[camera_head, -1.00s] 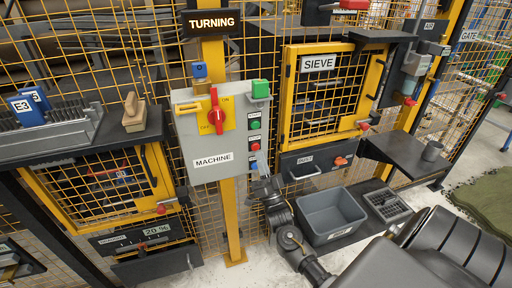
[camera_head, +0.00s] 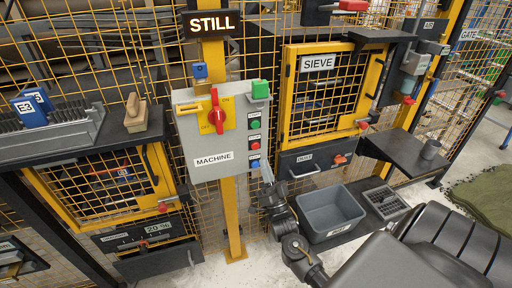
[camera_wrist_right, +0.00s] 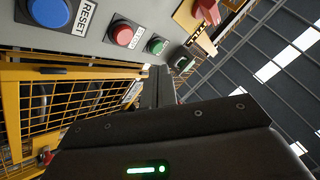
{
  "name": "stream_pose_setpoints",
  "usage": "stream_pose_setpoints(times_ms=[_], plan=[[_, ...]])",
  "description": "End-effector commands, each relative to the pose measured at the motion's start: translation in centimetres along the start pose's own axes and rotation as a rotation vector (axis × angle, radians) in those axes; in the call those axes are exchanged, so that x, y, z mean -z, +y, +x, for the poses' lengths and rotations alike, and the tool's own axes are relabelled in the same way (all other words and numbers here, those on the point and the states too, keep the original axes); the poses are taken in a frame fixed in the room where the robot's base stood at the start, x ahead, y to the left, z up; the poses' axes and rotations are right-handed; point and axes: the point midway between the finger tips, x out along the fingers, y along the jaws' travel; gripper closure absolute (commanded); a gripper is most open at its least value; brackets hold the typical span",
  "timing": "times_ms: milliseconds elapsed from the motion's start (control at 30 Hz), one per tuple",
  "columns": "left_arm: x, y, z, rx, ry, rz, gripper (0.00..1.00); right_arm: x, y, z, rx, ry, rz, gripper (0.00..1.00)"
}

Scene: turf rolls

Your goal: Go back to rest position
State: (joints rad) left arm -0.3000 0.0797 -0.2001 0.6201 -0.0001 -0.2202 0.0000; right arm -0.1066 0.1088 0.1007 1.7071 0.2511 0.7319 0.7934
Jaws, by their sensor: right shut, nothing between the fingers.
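My right gripper (camera_head: 267,177) is shut and empty, close under the lower right corner of the grey machine box (camera_head: 203,150). The box carries a red rotary switch (camera_head: 216,113) and a column of green, red and blue buttons. The blue button (camera_head: 255,163) is just above the fingertips, with a gap between them. In the right wrist view the blue button (camera_wrist_right: 48,12), labelled RESET, is at the top left, clear of the dark gripper (camera_wrist_right: 165,90). My left gripper is not in view.
The lit sign (camera_head: 211,23) reads STILL. A grey bin (camera_head: 331,213) stands right of my right arm, with a slotted tray (camera_head: 385,204) beside it. Yellow mesh fence and the sieve door (camera_head: 318,95) stand close ahead. A dark shelf (camera_head: 402,153) juts out at right.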

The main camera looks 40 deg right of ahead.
Motion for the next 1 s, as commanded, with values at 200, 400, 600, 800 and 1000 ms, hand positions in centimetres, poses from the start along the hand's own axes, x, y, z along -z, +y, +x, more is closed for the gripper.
stream_pose_setpoints(times_ms=[200,400,600,800,1000], plan=[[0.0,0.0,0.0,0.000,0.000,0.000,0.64,0.0,0.0,0.0,0.000,0.000,0.000,1.00],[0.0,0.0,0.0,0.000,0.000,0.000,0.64,-0.2,0.2,0.0,-0.012,-0.013,-0.041,1.00],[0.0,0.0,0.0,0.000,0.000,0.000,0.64,-7.8,5.0,-4.4,-0.169,-0.322,-0.241,1.00],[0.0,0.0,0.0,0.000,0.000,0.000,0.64,-17.2,9.5,-17.0,-0.282,-0.801,-0.406,1.00],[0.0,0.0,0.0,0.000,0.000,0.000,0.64,-21.7,11.4,-32.7,-0.310,-1.264,-0.515,1.00]])
